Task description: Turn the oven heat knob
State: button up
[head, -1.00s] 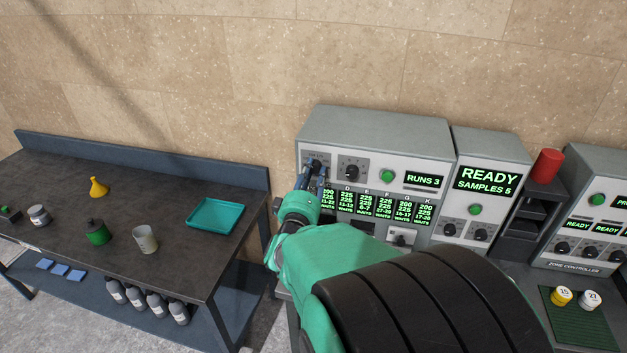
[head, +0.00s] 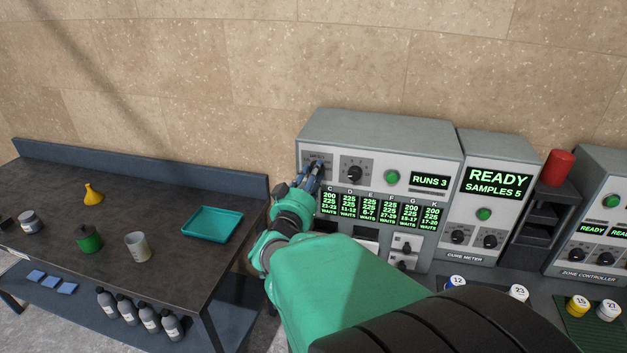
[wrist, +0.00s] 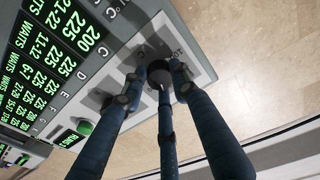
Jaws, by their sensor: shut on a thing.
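The oven heat knob is a dark round knob (wrist: 159,73) on a grey dial plate (wrist: 180,62) with printed marks. In the head view it is the leftmost control on the grey control box (head: 385,128), mostly hidden by my fingers. My gripper (head: 317,168), with blue-grey fingers, reaches the knob from below. In the wrist view my gripper (wrist: 160,85) has fingers around the knob and is shut on it. The knob's pointer direction cannot be made out.
A second black knob (head: 355,173) and a green button (head: 391,177) sit to the right on the same panel, above green-lit readouts (head: 375,208). A cure meter (head: 487,205) stands to the right. A dark bench (head: 160,200) with a teal tray (head: 212,225) lies left.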

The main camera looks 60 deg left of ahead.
jog(key=shift+r+m+h+b, duration=0.2)
jog(key=shift+m+b, duration=0.4)
jog(key=shift+m, duration=0.75)
jog(key=shift+r+m+h+b, duration=0.15)
jog(key=shift+m+b, duration=0.4)
jog(key=shift+m, duration=0.8)
jog(key=o, duration=1.1)
jog(key=shift+o, duration=0.2)
jog(key=shift+f, duration=0.1)
jog(key=shift+f, duration=0.1)
